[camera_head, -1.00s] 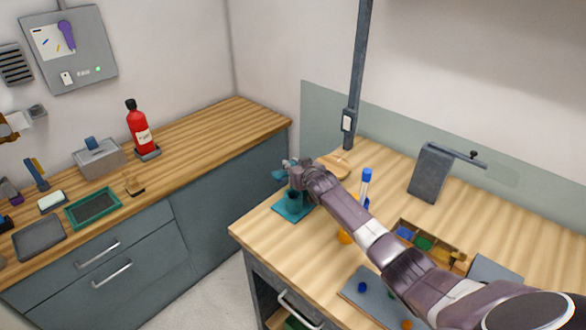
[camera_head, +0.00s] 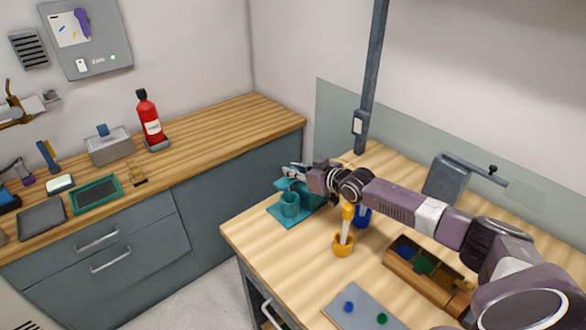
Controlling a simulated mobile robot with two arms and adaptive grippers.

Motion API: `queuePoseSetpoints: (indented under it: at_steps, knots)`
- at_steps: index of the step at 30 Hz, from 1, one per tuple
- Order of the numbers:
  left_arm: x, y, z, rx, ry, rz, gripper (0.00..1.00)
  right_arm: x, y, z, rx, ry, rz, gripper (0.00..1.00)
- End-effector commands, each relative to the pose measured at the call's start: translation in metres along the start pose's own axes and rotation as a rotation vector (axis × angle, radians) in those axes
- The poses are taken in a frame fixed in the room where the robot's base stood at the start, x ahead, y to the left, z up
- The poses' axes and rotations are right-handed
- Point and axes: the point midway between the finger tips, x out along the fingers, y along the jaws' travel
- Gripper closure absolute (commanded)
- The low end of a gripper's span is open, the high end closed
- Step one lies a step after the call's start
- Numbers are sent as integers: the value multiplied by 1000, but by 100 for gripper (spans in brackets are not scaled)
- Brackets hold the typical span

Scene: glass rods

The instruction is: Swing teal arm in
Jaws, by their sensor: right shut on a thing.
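A teal stand (camera_head: 285,221) with a flat base and a teal cup (camera_head: 290,205) is at the left corner of the wooden table. Its teal arm (camera_head: 299,187) shows in part above the cup, just below my right gripper. My right gripper (camera_head: 292,172) comes in from the right and is shut on the teal arm; its fingers and the exact grip are small and partly hidden. My left gripper is not in view.
An orange holder (camera_head: 343,246) with an upright rod and a blue holder (camera_head: 362,217) stand under my right arm. A compartment box (camera_head: 403,266) and a grey plate (camera_head: 362,310) lie nearer the front. A grey stand (camera_head: 447,178) is at the back right.

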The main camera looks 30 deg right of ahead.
Motion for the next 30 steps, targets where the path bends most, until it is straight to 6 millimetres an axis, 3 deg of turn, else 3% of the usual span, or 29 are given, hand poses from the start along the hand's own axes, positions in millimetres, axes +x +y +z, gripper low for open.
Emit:
queuePoseSetpoints:
  at_steps: [12, 13, 17, 30]
  knots:
    - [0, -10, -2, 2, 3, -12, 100, -1, 2, -2, -1, 3, 1, 100]
    - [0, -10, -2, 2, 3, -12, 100, -1, 2, -2, -1, 3, 1, 82]
    - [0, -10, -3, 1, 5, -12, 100, -1, 2, -1, -1, 2, 1, 68]
    - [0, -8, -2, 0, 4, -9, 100, -9, 1, 1, 0, -2, 0, 67]
